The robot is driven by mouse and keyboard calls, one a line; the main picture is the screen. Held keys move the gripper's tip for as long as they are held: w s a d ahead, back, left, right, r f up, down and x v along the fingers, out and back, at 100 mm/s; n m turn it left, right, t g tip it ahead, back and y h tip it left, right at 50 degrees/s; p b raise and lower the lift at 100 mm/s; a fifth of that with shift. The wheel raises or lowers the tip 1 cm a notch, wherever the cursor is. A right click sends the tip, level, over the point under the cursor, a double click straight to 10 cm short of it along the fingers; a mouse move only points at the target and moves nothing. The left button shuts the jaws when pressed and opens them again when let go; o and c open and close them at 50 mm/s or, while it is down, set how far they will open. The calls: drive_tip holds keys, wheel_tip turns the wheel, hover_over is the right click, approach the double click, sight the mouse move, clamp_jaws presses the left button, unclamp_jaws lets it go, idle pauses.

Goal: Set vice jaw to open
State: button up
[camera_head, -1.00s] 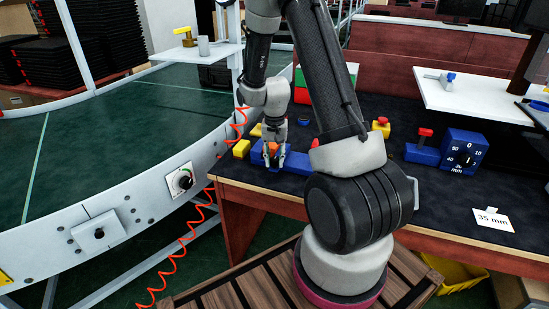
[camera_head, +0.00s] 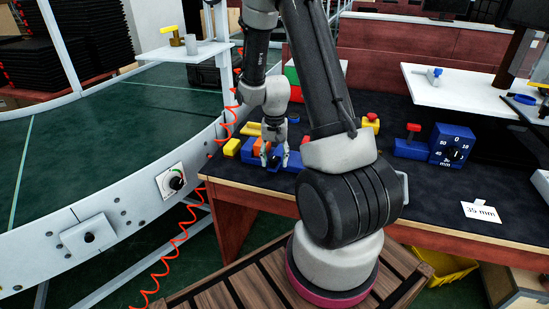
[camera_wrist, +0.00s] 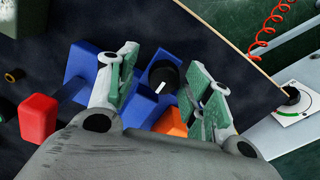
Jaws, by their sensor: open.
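A blue vice-like fixture (camera_head: 291,158) lies near the table's left end, with an orange block (camera_head: 259,145) on it. In the wrist view a black round knob (camera_wrist: 161,74) with a white mark shows between my fingers, on a blue part. The orange block (camera_wrist: 171,122) is below it, and a larger blue block (camera_wrist: 86,63) is to the left. My gripper (camera_head: 274,160) is low over the fixture. In the wrist view my gripper (camera_wrist: 163,88) is open, its green-padded fingers on either side of the knob. I cannot tell whether they touch it.
Yellow blocks (camera_head: 232,147) lie left of the fixture. A red-topped blue device (camera_head: 411,149), a blue dial box (camera_head: 451,145) and a "35 mm" card (camera_head: 481,211) are further right on the table. The curved conveyor (camera_head: 110,150) with a panel knob (camera_head: 176,183) borders the left.

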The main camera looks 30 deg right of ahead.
wheel_tip(320, 180, up, 12)
idle(0.4)
drive_tip(key=shift+f, duration=0.1)
idle(0.3)
drive_tip(key=s+a+r+n+t, duration=0.2)
drive_tip(key=s+a+r+n, duration=0.1)
drive_tip(key=s+r, duration=0.6)
drive_tip(key=s+a+r+n+t, duration=0.2)
drive_tip(key=s+a+r+n, duration=0.2)
drive_tip(key=s+r, duration=0.4)
drive_tip(key=s, duration=0.4)
drive_tip(key=shift+a+r, duration=0.3)
drive_tip(key=shift+r, duration=0.1)
